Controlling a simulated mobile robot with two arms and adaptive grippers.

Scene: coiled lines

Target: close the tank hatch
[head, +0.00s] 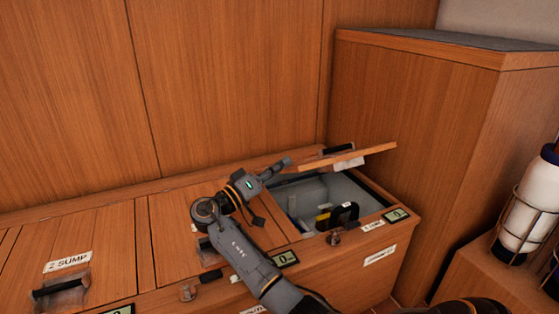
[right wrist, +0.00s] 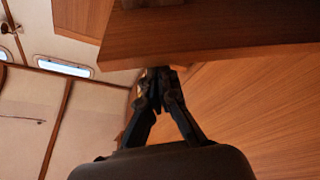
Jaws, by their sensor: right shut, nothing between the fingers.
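The tank hatch is a wooden lid (head: 368,153) standing partly raised, tilted over the open grey-white compartment (head: 362,196) at the right end of the bench. A black handle and a yellow item show inside the opening. My right gripper (head: 284,164) is shut and empty at the left edge of the opening, beside the lid's left end. In the right wrist view its closed fingertips (right wrist: 159,76) are just below the edge of a wooden panel, apparently the lid (right wrist: 215,38); I cannot tell whether they touch. My left gripper is not in view.
A closed hatch marked SUMP (head: 102,248) is at the left of the bench. A tall wooden cabinet (head: 415,130) stands close behind and right of the opening. White bottles in wire racks (head: 527,208) are at far right. Small displays and latches line the bench front.

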